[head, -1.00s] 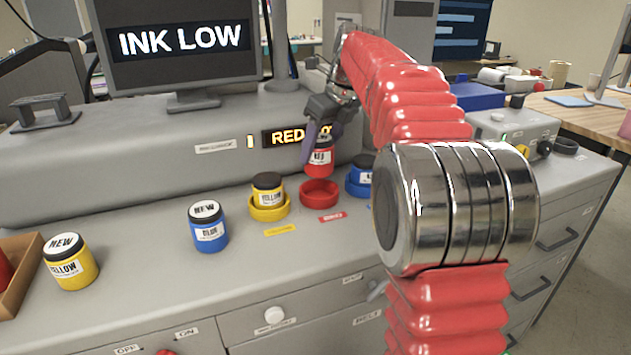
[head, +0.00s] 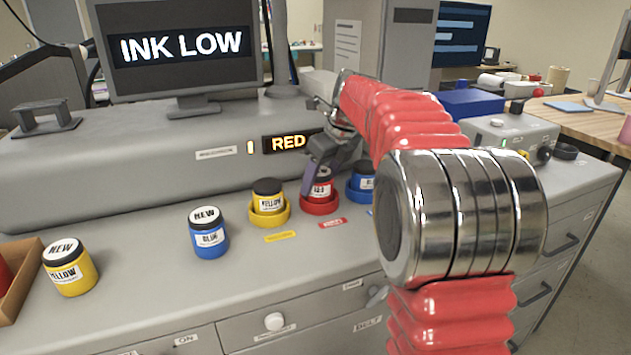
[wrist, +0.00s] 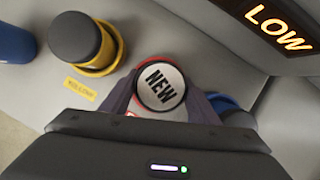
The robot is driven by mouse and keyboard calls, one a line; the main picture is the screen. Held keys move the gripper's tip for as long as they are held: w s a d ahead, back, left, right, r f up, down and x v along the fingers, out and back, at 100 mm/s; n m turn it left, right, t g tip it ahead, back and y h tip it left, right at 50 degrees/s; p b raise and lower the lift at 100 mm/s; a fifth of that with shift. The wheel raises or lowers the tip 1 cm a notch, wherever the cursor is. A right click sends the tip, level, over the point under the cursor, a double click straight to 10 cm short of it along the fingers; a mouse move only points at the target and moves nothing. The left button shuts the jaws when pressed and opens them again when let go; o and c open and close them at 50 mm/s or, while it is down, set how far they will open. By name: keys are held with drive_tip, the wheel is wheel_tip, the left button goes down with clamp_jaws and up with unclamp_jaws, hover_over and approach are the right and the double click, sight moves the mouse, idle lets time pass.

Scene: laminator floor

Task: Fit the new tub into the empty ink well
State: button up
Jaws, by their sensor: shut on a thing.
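A red tub (head: 322,186) with a black rim stands upright at the red ink well (head: 319,207), between the yellow and blue wells. The well's red ring shows around the tub's lower part; I cannot tell whether the tub is fully seated. In the wrist view the tub's white lid (wrist: 160,87) reads NEW, and part of the red well (wrist: 141,68) shows at its edge. My gripper (head: 318,172) is shut on the tub, its fingers on either side of it.
A yellow tub (head: 268,196) sits in the yellow well (head: 270,217) to the left, and a blue tub (head: 364,177) in the blue well to the right. Loose blue (head: 208,233) and yellow (head: 70,267) NEW tubs stand on the counter. The sign (head: 288,142) is close behind.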

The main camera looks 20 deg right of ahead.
drive_tip(key=shift+f, duration=0.25)
drive_tip(key=o, duration=1.4)
drive_tip(key=shift+d, duration=0.1)
drive_tip(key=shift+r, duration=0.45)
drive_tip(key=v, duration=1.1)
drive_tip(key=shift+s+r, duration=0.25)
drive_tip(key=shift+s, duration=0.05)
